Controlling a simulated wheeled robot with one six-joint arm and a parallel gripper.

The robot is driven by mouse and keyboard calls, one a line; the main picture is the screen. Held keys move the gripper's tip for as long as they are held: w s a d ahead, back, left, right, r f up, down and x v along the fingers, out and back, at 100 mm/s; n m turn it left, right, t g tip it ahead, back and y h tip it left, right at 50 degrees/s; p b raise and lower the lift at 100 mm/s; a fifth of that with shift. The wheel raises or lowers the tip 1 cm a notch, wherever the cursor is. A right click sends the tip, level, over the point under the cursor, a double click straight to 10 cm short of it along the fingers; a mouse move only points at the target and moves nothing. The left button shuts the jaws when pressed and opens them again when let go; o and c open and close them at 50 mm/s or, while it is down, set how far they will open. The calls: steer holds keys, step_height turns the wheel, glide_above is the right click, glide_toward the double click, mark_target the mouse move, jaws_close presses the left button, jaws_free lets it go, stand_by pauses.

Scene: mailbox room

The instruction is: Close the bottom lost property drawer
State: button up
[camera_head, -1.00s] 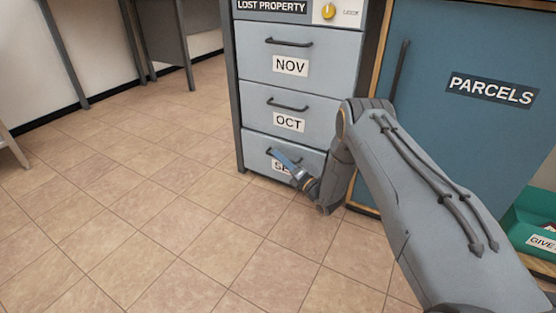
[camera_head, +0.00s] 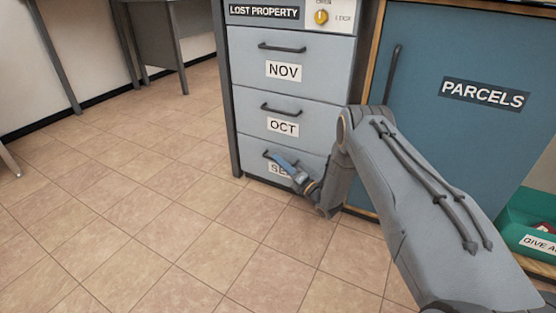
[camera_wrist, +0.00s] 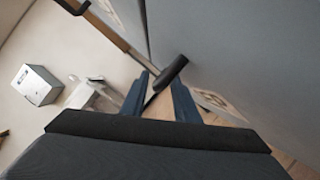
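The bottom lost property drawer (camera_head: 312,168) is pale blue-grey and has a dark bar handle (camera_head: 266,154). Its label (camera_head: 277,169) begins "SE" and is partly covered by my gripper. The drawer looks about level with the fronts above; I cannot tell whether a small gap is left. My gripper (camera_head: 281,160) is right at this drawer's front, beside the handle. In the wrist view its two blue fingers (camera_wrist: 159,98) stand apart with nothing clearly held. The dark handle end (camera_wrist: 171,73) shows just beyond them; I cannot tell whether they touch it.
The "OCT" drawer (camera_head: 318,122) and "NOV" drawer (camera_head: 330,70) above look shut. A yellow lock knob (camera_head: 321,17) is at the top. A blue "PARCELS" door (camera_head: 440,140) stands right, with a green bin (camera_head: 515,225) beside it. The tiled floor (camera_head: 120,210) at left is clear.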

steer(key=p+v, duration=0.2)
steer(key=v, duration=0.4)
steer(key=shift+s+r, duration=0.1)
